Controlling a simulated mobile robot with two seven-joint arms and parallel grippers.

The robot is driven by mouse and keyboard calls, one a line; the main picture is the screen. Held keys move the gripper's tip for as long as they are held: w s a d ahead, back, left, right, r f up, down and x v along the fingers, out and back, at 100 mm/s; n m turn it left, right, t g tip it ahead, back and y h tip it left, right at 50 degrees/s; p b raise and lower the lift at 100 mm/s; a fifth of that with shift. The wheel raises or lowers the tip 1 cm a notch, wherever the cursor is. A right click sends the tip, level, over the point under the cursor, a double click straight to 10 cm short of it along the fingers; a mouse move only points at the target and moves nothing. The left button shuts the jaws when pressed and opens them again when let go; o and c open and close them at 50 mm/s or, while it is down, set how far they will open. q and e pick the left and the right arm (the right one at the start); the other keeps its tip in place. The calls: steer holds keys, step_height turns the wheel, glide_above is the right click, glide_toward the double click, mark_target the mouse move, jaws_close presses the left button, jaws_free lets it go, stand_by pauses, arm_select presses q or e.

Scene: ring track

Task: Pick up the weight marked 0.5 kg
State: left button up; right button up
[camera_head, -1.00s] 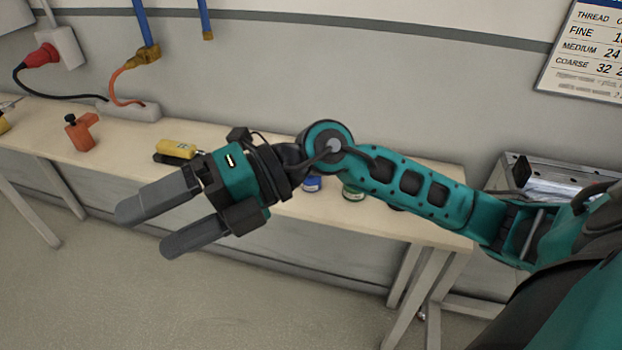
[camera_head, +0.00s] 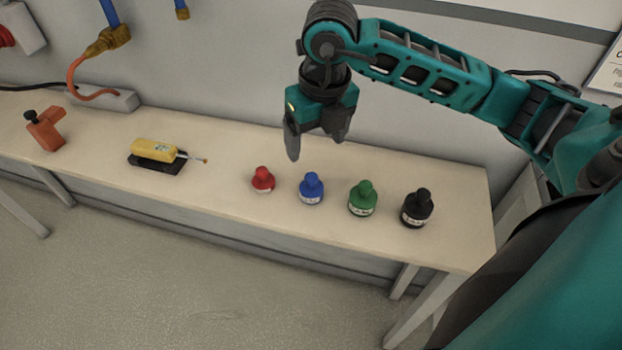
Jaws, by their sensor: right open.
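Weights in red (camera_head: 262,180), blue (camera_head: 311,190), green (camera_head: 362,199) and black (camera_head: 417,208) stand upright in a row on the bench (camera_head: 225,200), growing larger from left to right. Each has a knob on top; the white labels are too small to read, so I cannot tell which is marked 0.5 kg. My right gripper (camera_head: 317,148) points down, open and empty. In the picture it is above and behind the red and blue weights, apart from them. My left gripper is not in view.
A yellow tool (camera_head: 153,150) on a black base and an orange clamp-like object (camera_head: 44,130) stand on the bench to the left. A grey socket strip (camera_head: 105,101) lies along the wall. The bench between the yellow tool and the red weight is mostly clear.

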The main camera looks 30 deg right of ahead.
mark_target(312, 175)
steer(key=f, duration=0.4)
steer(key=w+f, duration=0.1)
steer(key=f, duration=0.6)
steer(key=shift+w+f, duration=0.2)
steer(key=shift+f, duration=0.15)
steer(key=shift+c, duration=0.5)
steer(key=c, duration=1.3)
steer(key=shift+r, duration=0.1)
jaws_close()
steer(key=shift+r, duration=0.1)
